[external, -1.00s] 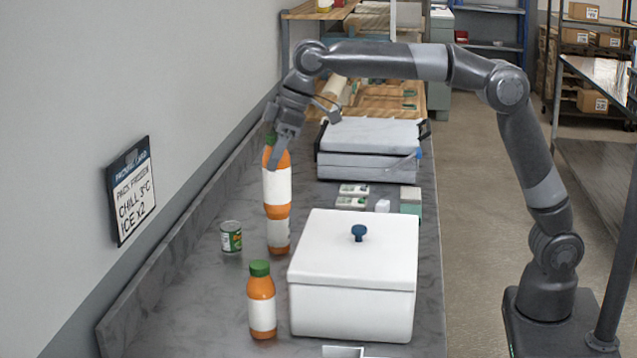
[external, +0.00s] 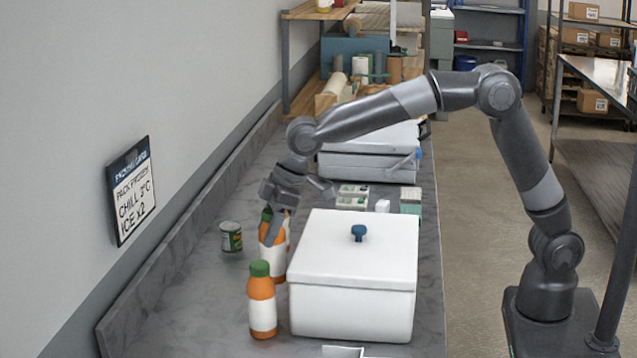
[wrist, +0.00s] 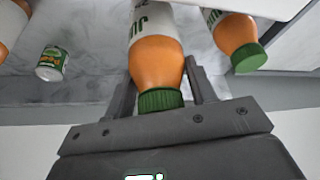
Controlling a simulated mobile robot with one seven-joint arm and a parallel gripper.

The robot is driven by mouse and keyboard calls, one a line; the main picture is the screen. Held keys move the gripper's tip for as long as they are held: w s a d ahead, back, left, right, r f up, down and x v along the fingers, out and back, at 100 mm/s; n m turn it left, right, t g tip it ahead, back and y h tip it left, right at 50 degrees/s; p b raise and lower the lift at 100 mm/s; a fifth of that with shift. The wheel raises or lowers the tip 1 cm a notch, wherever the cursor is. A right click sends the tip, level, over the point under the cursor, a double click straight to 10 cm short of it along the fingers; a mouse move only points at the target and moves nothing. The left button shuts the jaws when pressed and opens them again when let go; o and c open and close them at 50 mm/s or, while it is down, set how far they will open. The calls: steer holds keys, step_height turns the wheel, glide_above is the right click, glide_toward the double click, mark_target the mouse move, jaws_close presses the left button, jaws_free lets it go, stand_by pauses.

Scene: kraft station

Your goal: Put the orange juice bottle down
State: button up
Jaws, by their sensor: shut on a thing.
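My gripper (external: 275,226) is shut on the upper part of an orange juice bottle (external: 269,258), just below its green cap. The held bottle is orange with a white label and looks upright, low at the counter. I cannot tell whether its base touches. In the wrist view the held bottle (wrist: 158,62) sits between the two fingers (wrist: 160,92). A second, similar bottle (external: 262,305) stands in front of it. A third bottle (external: 287,236) is mostly hidden behind it. The wrist view shows another bottle at right (wrist: 236,38) and part of one at the left edge (wrist: 10,25).
A green-labelled can (external: 231,238) stands left of the held bottle. A large white lidded box (external: 352,300) with a blue knob stands close on the right. Small packs (external: 352,196) and a grey case (external: 368,165) lie farther back. The counter's left side (external: 180,300) is clear.

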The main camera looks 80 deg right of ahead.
mark_target(270, 252)
steer(key=shift+f, duration=2.9)
steer(key=o, duration=1.5)
steer(key=shift+o, duration=0.2)
steer(key=v, duration=1.2)
steer(key=s+d+r+m, duration=0.1)
steer(key=s+d+r, duration=0.35)
steer(key=s, duration=0.45)
steer(key=s+d+f+m, duration=0.1)
steer(key=s+d+f, duration=0.1)
steer(key=s, duration=0.7)
steer(key=s+d+f+m+t+h, duration=0.1)
steer(key=s+d, duration=0.3)
steer(key=s, duration=0.6)
steer(key=s+d+f+m, duration=0.1)
steer(key=s+d+f, duration=0.2)
steer(key=s, duration=0.6)
steer(key=shift+s+d+f+m+t+h, duration=0.2)
steer(key=shift+d+f+m+t+h, duration=0.1)
